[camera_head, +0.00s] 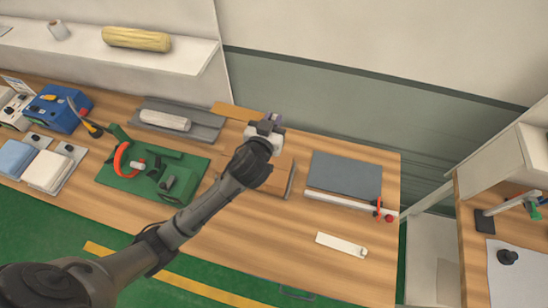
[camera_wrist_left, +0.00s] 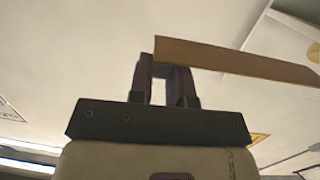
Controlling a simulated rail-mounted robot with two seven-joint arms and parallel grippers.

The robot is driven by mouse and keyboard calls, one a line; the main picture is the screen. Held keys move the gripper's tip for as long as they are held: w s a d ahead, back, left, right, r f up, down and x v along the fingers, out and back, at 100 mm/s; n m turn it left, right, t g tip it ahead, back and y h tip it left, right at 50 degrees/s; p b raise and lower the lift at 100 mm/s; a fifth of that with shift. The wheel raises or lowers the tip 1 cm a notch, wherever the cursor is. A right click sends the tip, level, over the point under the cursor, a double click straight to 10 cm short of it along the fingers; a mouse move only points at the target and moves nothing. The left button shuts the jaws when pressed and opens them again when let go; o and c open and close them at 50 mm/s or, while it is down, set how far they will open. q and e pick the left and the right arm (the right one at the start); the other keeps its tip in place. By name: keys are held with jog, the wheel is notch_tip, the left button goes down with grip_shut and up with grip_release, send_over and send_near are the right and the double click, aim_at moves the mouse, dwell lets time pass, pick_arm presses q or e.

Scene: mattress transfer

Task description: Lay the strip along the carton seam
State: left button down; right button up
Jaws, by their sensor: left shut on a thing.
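My left gripper (camera_head: 272,118) is above the back part of the workbench, behind and above the brown carton (camera_head: 275,177). It is shut on a tan strip (camera_wrist_left: 235,60), which sticks out to the right of the fingers (camera_wrist_left: 164,76) in the left wrist view. In the head view the strip (camera_head: 236,112) appears to reach left from the gripper. My left arm covers part of the carton, and I cannot make out its seam. The strip looks apart from the carton. My right gripper is out of view.
Left of the carton are a green mat (camera_head: 110,178) with a red-handled tool and a grey tray (camera_head: 205,130). To the right are a grey slab (camera_head: 345,174) and a white bar (camera_head: 341,244). The bench front (camera_head: 260,235) is mostly clear.

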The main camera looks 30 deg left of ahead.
pick_arm(q)
jog(key=w+a+f+b, duration=0.1)
jog(key=w+f+b, duration=0.1)
jog(key=f, duration=1)
jog(key=w+a+f+y+b, duration=0.1)
jog(key=f+b, duration=0.4)
jog(key=f, duration=0.8)
jog(key=shift+w+f+n, duration=0.25)
jog(key=shift+w+n, duration=0.15)
jog(key=shift+w, duration=0.25)
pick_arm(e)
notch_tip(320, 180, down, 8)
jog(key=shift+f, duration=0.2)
pick_arm(q)
notch_tip(320, 180, down, 6)
jog(key=b, duration=0.6)
jog(key=shift+s+d+r, duration=0.1)
jog(key=shift+f+b, duration=1.65)
jog(key=shift+b, duration=0.2)
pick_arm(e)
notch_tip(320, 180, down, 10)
